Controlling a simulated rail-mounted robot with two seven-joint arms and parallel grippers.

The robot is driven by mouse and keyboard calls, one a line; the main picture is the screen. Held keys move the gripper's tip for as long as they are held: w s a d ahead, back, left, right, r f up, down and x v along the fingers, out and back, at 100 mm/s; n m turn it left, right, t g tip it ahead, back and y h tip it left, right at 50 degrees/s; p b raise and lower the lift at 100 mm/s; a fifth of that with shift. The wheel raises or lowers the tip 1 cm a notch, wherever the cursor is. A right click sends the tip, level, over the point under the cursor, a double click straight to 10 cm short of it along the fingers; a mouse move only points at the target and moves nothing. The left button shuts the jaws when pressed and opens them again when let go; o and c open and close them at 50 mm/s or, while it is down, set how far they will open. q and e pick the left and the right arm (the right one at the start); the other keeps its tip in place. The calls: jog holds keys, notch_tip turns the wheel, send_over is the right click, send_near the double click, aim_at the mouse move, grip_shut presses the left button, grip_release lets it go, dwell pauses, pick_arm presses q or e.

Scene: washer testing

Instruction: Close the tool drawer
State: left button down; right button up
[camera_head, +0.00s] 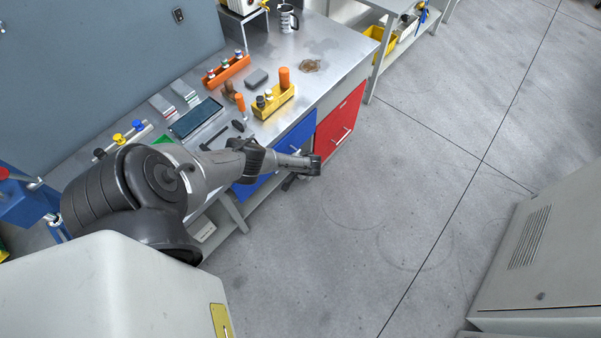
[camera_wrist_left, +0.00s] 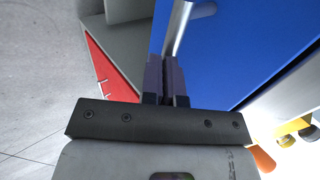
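The workbench has a blue drawer front (camera_head: 293,141) beside a red drawer front (camera_head: 341,118). Which one is the tool drawer is not marked. My left arm reaches across from the left, and its gripper (camera_head: 304,166) is in front of the blue front, partly covering it. In the left wrist view, the blue front (camera_wrist_left: 240,45) fills the upper right, with its metal handle (camera_wrist_left: 182,25) just beyond my fingertips (camera_wrist_left: 167,68). The fingers are close together. I see nothing clearly held between them. How far the drawer stands out is hard to tell. My right gripper is not in view.
The bench top (camera_head: 335,50) carries a yellow tool holder (camera_head: 274,101), an orange rack (camera_head: 226,70), a tablet (camera_head: 195,118) and a mug (camera_head: 287,18). A grey cabinet (camera_head: 545,250) stands at right. The floor (camera_head: 400,180) between is clear.

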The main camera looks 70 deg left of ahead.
pick_arm(q)
jog(key=shift+s+a, duration=0.5)
jog(key=shift+a, duration=0.35)
jog(key=shift+f, duration=0.1)
jog(key=shift+a, duration=0.1)
jog(key=w+d+f+p+v, duration=0.1)
jog(key=p+v, duration=0.4)
jog(key=v, duration=0.8)
jog(key=shift+d+f+p, duration=0.2)
jog(key=shift+d+p, duration=0.15)
jog(key=shift+d, duration=0.25)
